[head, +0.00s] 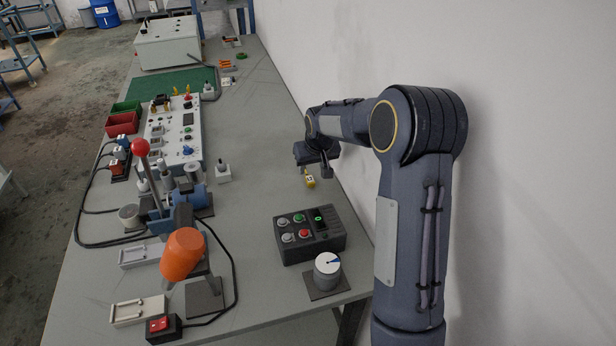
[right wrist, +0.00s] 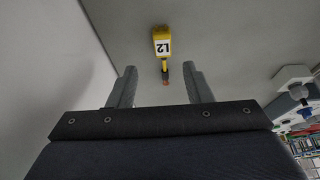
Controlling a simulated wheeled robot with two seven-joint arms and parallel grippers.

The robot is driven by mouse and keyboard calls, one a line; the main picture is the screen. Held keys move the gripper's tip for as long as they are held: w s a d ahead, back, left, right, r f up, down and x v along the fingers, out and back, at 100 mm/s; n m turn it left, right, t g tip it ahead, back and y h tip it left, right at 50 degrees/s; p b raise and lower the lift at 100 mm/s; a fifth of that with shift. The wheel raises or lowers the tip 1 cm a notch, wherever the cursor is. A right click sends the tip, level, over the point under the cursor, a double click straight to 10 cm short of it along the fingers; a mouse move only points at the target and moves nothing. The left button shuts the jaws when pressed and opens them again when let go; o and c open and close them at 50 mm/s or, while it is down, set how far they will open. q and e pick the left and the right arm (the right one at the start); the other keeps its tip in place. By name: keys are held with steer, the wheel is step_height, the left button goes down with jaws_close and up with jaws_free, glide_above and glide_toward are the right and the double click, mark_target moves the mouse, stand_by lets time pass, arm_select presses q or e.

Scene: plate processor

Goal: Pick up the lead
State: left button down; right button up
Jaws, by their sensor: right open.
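In the head view the lead (head: 310,182) lies on the bench near the wall, just below my right gripper (head: 322,168). In the right wrist view my right gripper (right wrist: 164,88) is open, and the lead's tip points toward the gap between its two fingers. Nothing is between the fingers except a view of the tip. My left gripper does not show in either view.
A black button box (head: 310,236) and a dial on a square base (head: 326,270) stand nearer on the bench. A control panel (head: 174,135), a red-knobbed lever (head: 141,147) and an orange-headed tool (head: 182,254) stand to the left. The wall is close on the right.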

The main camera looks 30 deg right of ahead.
mark_target(308, 176)
steer(key=x, duration=0.5)
steer(key=shift+a+p, duration=0.25)
steer(key=shift+p, duration=0.05)
jaws_close()
steer(key=shift+r, duration=0.2)
